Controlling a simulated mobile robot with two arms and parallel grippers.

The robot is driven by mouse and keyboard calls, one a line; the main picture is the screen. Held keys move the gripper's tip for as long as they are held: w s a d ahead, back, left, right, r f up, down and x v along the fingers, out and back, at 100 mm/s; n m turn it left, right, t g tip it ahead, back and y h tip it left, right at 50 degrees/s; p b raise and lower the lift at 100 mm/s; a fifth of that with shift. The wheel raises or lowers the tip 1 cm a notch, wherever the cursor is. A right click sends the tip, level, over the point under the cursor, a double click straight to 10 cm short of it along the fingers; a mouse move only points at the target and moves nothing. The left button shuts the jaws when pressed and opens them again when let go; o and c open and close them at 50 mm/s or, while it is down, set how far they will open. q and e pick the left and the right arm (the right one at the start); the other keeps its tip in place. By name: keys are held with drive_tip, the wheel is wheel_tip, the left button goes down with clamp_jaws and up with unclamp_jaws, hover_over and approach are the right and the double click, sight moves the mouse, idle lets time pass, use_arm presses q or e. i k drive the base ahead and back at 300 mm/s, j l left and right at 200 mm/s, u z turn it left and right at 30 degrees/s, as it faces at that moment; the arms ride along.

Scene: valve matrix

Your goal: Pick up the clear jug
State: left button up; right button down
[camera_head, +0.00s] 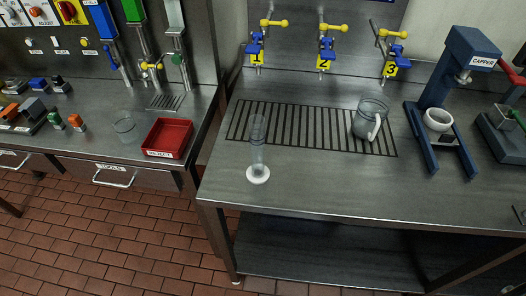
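A clear jug (370,119) stands upright on the right part of the slotted drain grate in the metal worktop. Its pale handle (375,127) faces the front right. It stands in front of and below the taps numbered 2 and 3. I cannot tell whether it holds anything. Neither my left gripper nor my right gripper is in view.
A clear cylinder on a white base (258,175) stands left of the jug. A blue capper (453,88) holding a white cup is on the right. Taps with yellow handles (333,27) hang behind. A red reject tray (167,139) sits on the left bench. The worktop front is clear.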

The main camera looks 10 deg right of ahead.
sight(371, 121)
drive_tip(key=k+l, duration=0.2)
drive_tip(key=l, duration=0.2)
drive_tip(key=k+l, duration=0.45)
drive_tip(key=l, duration=0.3)
